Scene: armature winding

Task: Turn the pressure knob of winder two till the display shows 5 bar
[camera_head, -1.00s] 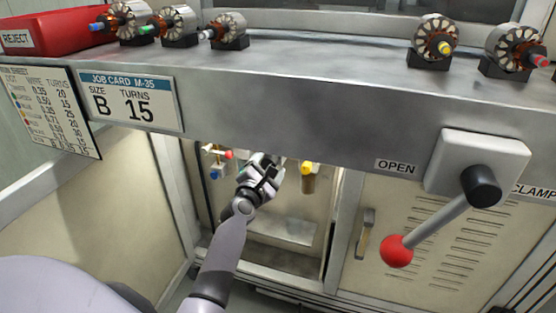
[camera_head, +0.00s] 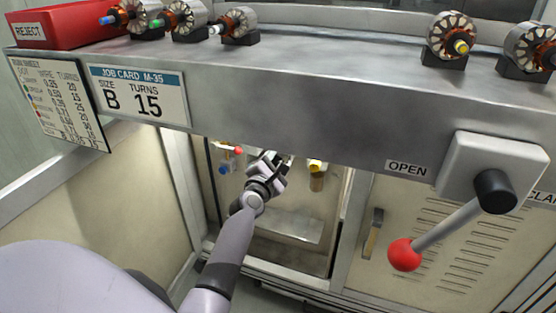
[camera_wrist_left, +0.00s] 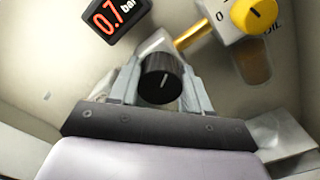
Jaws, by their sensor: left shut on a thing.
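In the left wrist view a black pressure knob (camera_wrist_left: 161,78) with a pale mark sits between the two fingers of my left gripper (camera_wrist_left: 160,88), which is shut on it. The display (camera_wrist_left: 115,18) just above and to the left reads 0.7 bar in red digits. In the head view my left gripper (camera_head: 268,170) reaches into the open bay under the bench, and the knob is hidden behind it there. My right gripper does not show.
A yellow knob (camera_wrist_left: 262,9) on a grey block is close to the right of my gripper; it also shows in the head view (camera_head: 317,166). The bench front (camera_head: 290,110) overhangs. A red-balled clamp lever (camera_head: 404,255) is at right.

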